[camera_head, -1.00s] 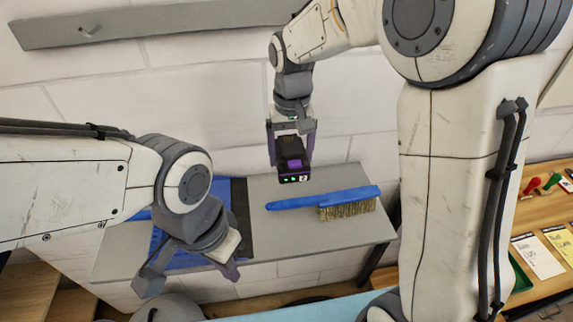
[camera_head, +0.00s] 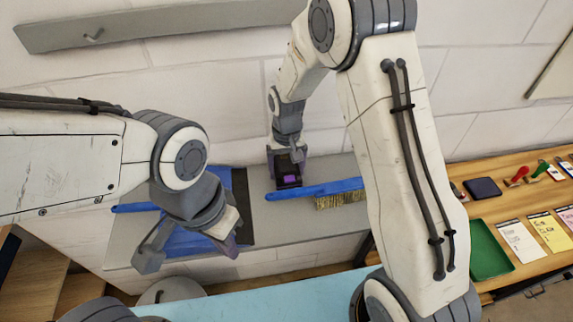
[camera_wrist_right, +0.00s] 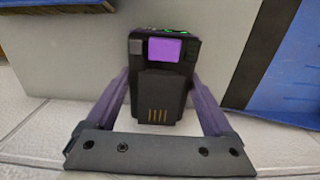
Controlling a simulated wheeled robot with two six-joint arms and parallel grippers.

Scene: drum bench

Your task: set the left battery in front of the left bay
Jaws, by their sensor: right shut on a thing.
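A black battery (camera_head: 289,181) with a purple patch is held in my right gripper (camera_head: 287,160) at the grey shelf by the wall. In the right wrist view, the battery (camera_wrist_right: 158,85) sits between the two purple fingers (camera_wrist_right: 160,105), with gold contacts facing the camera and green lights at its far end. I cannot tell whether it touches the shelf. My left gripper (camera_head: 192,256) is open and empty, in front of the shelf's left part. I cannot make out a left bay in these frames.
A blue-handled brush (camera_head: 315,188) lies on the grey shelf (camera_head: 285,228), close to the battery's right. Blue material (camera_head: 185,245) with a dark strip (camera_head: 240,205) is at left. A wooden bench (camera_head: 490,210) at right holds a green tray (camera_head: 488,250), cards and small tools.

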